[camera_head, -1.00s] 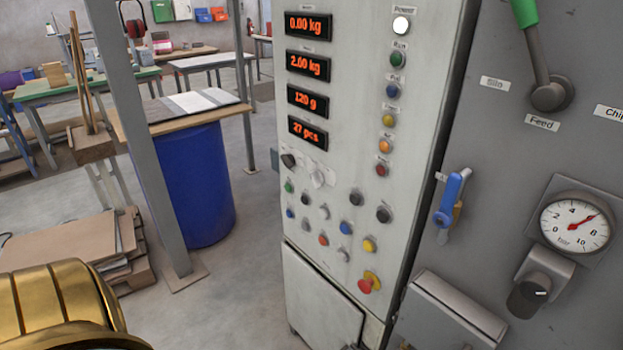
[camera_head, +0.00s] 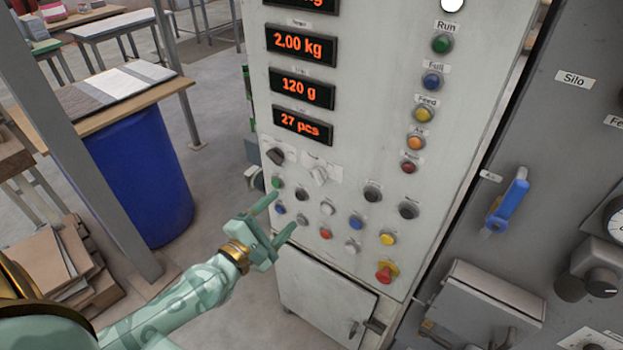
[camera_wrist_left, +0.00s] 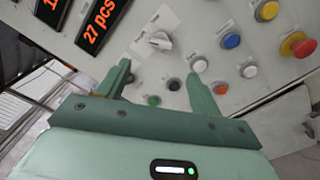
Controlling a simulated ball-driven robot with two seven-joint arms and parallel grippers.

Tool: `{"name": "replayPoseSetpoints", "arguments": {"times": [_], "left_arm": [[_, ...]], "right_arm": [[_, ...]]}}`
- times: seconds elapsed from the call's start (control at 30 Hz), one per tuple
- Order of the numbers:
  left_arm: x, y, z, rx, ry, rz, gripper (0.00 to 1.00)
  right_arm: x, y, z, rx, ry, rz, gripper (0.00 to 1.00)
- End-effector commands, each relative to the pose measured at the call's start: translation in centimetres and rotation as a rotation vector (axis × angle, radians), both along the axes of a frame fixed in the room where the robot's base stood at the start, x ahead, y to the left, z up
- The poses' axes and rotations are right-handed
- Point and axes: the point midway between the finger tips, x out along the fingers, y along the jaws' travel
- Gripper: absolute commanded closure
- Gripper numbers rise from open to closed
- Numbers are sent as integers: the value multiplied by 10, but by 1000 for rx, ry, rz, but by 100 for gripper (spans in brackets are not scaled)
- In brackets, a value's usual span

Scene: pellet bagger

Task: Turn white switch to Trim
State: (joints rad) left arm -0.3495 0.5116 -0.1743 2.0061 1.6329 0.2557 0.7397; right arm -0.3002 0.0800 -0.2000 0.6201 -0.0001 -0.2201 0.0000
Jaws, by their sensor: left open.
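The white switch (camera_head: 318,175) is a rotary knob on the control panel, below the red number displays and right of a black rotary knob (camera_head: 275,156). The labels around it are too small to read. In the left wrist view the white switch (camera_wrist_left: 160,41) sits beyond my fingertips, roughly between them and nearer the left one. My left gripper (camera_head: 284,211) is open and empty, in front of the panel's lower left buttons, below and left of the white switch. It appears apart from the switch. My right gripper is not in view.
Several push buttons surround the switch, among them a blue one (camera_head: 356,222) and a red emergency stop (camera_head: 386,272). A blue-handled valve (camera_head: 508,204) is on the grey cabinet to the right. A blue barrel (camera_head: 140,175) stands left of the panel.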

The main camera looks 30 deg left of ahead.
Motion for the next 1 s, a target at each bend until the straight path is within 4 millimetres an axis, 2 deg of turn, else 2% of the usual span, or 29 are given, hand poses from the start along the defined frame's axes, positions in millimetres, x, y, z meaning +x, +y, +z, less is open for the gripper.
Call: {"name": "replayPoseSetpoints", "arguments": {"times": [0.07, 0.3, 0.5, 0.67, 0.93, 1.0], "left_arm": [[22, -3, 6, -1, -5, 1, 35], [81, -12, 2, 3, -3, 0, 35], [113, -16, 0, 4, -1, -1, 35], [123, -18, 0, 5, 0, -1, 35], [124, -18, 0, 5, 1, -2, 35], [124, -18, 0, 5, 0, -1, 54]], "right_arm": [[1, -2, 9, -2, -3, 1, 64], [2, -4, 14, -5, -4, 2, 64], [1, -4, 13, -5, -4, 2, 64], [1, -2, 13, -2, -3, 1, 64], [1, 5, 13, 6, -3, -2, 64], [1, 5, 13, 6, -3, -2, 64]]}}
